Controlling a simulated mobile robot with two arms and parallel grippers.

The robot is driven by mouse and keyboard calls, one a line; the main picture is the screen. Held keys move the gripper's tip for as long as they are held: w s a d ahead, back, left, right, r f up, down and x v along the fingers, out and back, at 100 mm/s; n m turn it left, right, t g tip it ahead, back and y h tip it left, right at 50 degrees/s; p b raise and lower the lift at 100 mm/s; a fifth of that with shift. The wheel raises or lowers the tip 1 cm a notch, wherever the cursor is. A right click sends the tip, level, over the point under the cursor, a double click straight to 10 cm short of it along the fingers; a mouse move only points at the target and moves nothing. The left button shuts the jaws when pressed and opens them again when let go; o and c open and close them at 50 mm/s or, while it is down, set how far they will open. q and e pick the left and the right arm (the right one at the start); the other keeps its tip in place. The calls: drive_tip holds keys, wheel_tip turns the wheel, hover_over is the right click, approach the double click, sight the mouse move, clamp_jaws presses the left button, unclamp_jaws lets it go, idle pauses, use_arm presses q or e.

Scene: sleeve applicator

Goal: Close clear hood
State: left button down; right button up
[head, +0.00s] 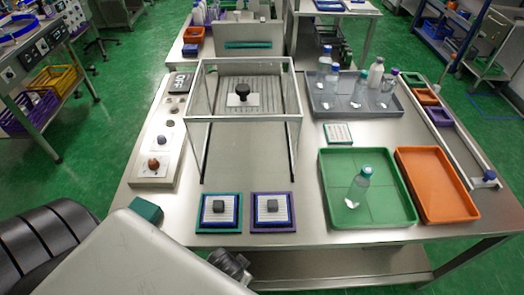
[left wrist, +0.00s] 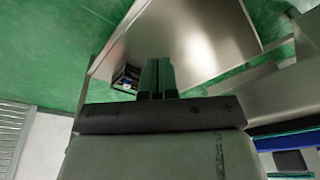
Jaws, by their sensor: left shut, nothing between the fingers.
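The clear hood (head: 245,119) is a see-through box with a pale metal frame, standing at the back left of the steel table in the head view. A ribbed plate and a black knob (head: 242,90) on a pale base show through it. I cannot tell how far the hood is open. Two dark rails run along the table at its sides. My left gripper (left wrist: 157,78) is shut and empty in the left wrist view, apart from the hood. My right gripper is not in view.
A control panel (head: 153,166) with knobs stands left of the hood. Two pads, teal (head: 219,227) and purple (head: 273,227) edged, lie in front. A green tray (head: 335,190) with a bottle, an orange tray (head: 435,185) and a grey bottle tray (head: 330,107) are right.

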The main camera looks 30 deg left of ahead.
use_arm(q)
drive_tip(key=w+r+m+t, duration=0.2)
drive_tip(key=w+r, duration=0.1)
drive_tip(key=r, duration=1.4)
drive_tip(key=w+a+r+m+t+y, duration=0.2)
drive_tip(key=w+r+m+y, duration=0.15)
drive_tip(key=w, duration=0.45)
drive_tip(key=w+a+r+m+t+y, duration=0.1)
drive_tip(key=w+r+m+y, duration=0.1)
drive_tip(key=w+r+m, duration=0.4)
drive_tip(key=n+p, duration=0.2)
drive_tip(key=p, duration=0.1)
approach(261, 151)
drive_tip(key=shift+x, duration=3.4)
drive_tip(key=shift+s+f, duration=0.1)
